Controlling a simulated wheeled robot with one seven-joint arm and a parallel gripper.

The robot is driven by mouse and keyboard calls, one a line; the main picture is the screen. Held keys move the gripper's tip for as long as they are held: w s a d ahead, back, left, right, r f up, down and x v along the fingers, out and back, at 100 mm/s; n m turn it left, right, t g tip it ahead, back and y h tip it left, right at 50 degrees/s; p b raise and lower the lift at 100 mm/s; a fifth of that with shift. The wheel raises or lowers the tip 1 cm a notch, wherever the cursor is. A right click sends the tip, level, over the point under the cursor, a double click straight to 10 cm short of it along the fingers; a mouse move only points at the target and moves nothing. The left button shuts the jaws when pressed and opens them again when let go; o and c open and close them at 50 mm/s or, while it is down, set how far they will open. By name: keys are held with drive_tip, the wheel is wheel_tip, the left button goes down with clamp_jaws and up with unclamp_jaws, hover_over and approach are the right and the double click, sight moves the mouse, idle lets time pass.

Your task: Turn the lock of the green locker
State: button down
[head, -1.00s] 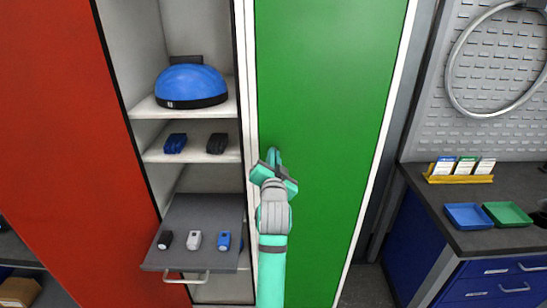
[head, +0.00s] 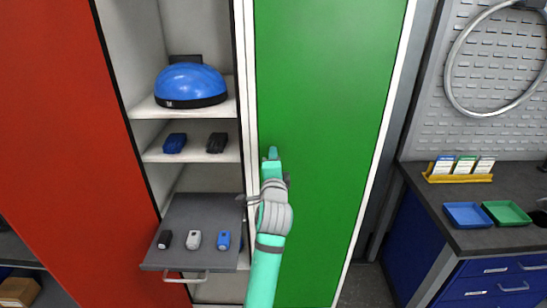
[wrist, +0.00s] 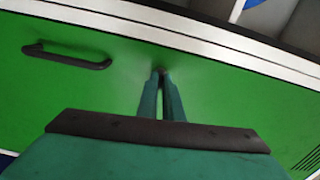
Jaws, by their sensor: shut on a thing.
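The green locker (head: 325,110) is a tall closed door right of the open shelves, and it fills most of the wrist view (wrist: 240,115). My gripper (head: 272,157) is at the left side of this door. In the wrist view my gripper (wrist: 161,80) has its two teal fingers close together, shut on a small dark piece at the door face, which appears to be the lock (wrist: 159,70). The fingertips hide most of the lock. A black door handle (wrist: 68,57) shows to the left in the wrist view.
A red locker door (head: 60,110) stands at the left. Open shelves hold a blue helmet (head: 190,84), and a pulled-out grey drawer (head: 205,212) with small lights juts out left of my arm. A workbench (head: 490,185) stands at the right.

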drive_tip(key=shift+d+m, duration=0.1)
drive_tip(key=shift+m, duration=0.6)
drive_tip(key=c, duration=1.9)
unclamp_jaws()
drive_tip(key=s, duration=1)
drive_tip(key=shift+s, duration=0.4)
